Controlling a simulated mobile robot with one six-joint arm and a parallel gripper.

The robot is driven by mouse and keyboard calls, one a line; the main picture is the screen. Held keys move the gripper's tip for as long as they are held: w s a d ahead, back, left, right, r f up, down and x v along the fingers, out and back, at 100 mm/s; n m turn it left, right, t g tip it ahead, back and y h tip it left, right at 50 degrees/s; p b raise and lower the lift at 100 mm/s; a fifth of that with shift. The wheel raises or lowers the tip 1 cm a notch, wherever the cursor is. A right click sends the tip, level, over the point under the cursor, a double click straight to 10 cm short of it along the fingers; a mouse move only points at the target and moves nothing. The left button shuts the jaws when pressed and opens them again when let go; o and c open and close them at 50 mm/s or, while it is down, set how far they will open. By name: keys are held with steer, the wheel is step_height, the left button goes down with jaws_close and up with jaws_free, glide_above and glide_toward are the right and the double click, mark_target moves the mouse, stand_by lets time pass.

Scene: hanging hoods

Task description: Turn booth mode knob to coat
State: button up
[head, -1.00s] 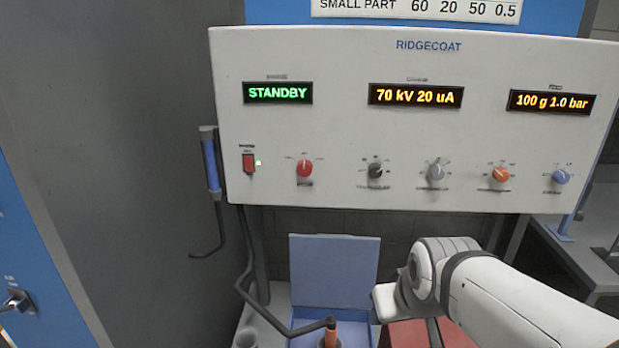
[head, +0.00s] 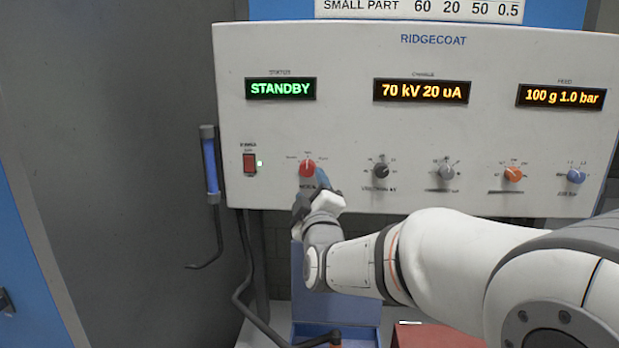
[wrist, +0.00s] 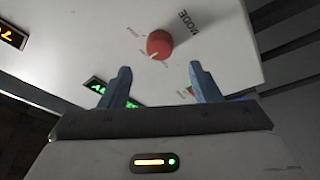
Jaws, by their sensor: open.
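The red mode knob (head: 307,168) is on the white control panel, second from the left in the lower row. Its white pointer mark faces roughly straight up, at the middle label; the label text is too small to read surely. My gripper (head: 310,186) is just below the knob in the head view, its far finger partly hidden. In the wrist view the red knob (wrist: 160,44) lies beyond and between the two blue fingers of my open gripper (wrist: 158,82). The fingers are apart from the knob and hold nothing. The word MODE shows beside it.
The status display (head: 280,89) reads STANDBY. A dark grey knob (head: 381,171) is to the right. A blue-handled holder (head: 210,165) hangs at the panel's left edge.

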mark_target(307, 171)
steer(key=p+x, duration=0.1)
steer(key=x, duration=0.5)
steer(key=shift+w, duration=0.3)
steer(key=c, duration=0.9)
steer(key=shift+d, duration=0.25)
steer(key=shift+c, duration=0.5)
steer(key=shift+a, duration=0.2)
